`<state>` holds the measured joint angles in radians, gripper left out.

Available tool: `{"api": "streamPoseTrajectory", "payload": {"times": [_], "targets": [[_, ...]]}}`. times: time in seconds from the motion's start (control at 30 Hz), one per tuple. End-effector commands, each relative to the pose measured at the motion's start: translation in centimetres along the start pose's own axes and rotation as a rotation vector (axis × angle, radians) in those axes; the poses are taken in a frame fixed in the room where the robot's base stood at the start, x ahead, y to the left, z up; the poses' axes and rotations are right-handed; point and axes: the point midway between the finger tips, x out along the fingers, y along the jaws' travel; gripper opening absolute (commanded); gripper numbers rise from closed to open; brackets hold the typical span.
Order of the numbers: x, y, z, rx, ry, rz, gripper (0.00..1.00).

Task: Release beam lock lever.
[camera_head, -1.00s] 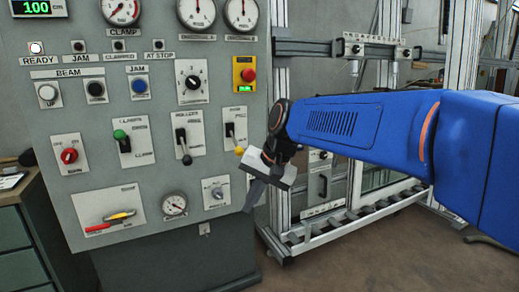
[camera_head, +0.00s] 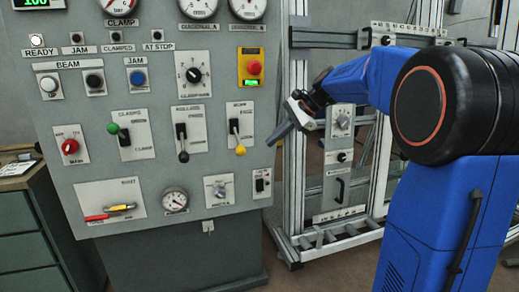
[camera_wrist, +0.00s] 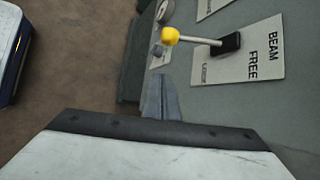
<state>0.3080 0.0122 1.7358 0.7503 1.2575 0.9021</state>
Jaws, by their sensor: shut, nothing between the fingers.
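The beam lever has a yellow knob (camera_head: 240,151) and a dark pivot on a pale plate (camera_head: 241,118) at the right of the grey panel. The lever points down in the head view. In the wrist view the yellow knob (camera_wrist: 170,36) and its rod point left, away from the words BEAM FREE on the plate (camera_wrist: 262,68). My gripper (camera_head: 272,141) is shut and empty, to the right of the lever by the panel's right edge. In the wrist view its shut fingers (camera_wrist: 160,98) are below the knob, with a gap between them.
A green-knob lever (camera_head: 114,128) and a black-knob lever (camera_head: 184,156) sit to the left on the panel. A red button on a yellow box (camera_head: 254,68) is above. A metal frame (camera_head: 296,200) stands behind my gripper. Open floor shows at lower right.

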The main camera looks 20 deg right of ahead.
Motion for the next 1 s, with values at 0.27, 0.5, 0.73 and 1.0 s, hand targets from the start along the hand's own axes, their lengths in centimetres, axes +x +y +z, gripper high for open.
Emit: {"api": "streamPoseTrajectory", "payload": {"times": [0.27,0.5,0.73,1.0], "targets": [[0.0,-0.7,-0.3,0.023,-0.010,-0.006,0.00],[0.1,-0.6,-0.3,0.021,-0.010,-0.006,0.00],[2.4,-0.6,-0.3,0.021,-0.011,-0.004,0.00],[7.2,-0.6,-0.2,0.020,-0.011,-0.002,0.00]]}}
